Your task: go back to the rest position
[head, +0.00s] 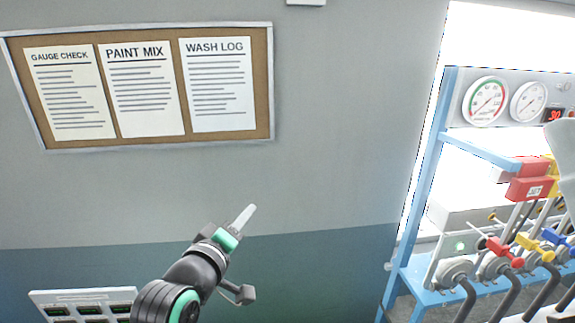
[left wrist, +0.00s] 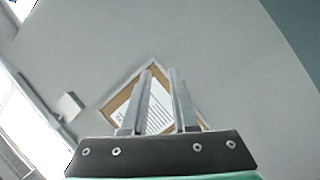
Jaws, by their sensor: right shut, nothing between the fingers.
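My left gripper (head: 243,217) is raised in front of the grey wall, at the lower middle of the head view, pointing up and to the right. In the left wrist view, its two fingers (left wrist: 160,95) stand apart with a narrow gap and nothing between them. The notice board shows behind that gap. My left gripper is well clear of the blue rack (head: 423,170) at the right. My right gripper does not show in either view.
A cork notice board (head: 264,85) with three sheets hangs on the wall. The blue rack carries round gauges (head: 486,101), red blocks (head: 530,188) and valves with coloured handles (head: 505,252). A pale panel (head: 85,295) is at the lower left. The space around my left gripper is clear.

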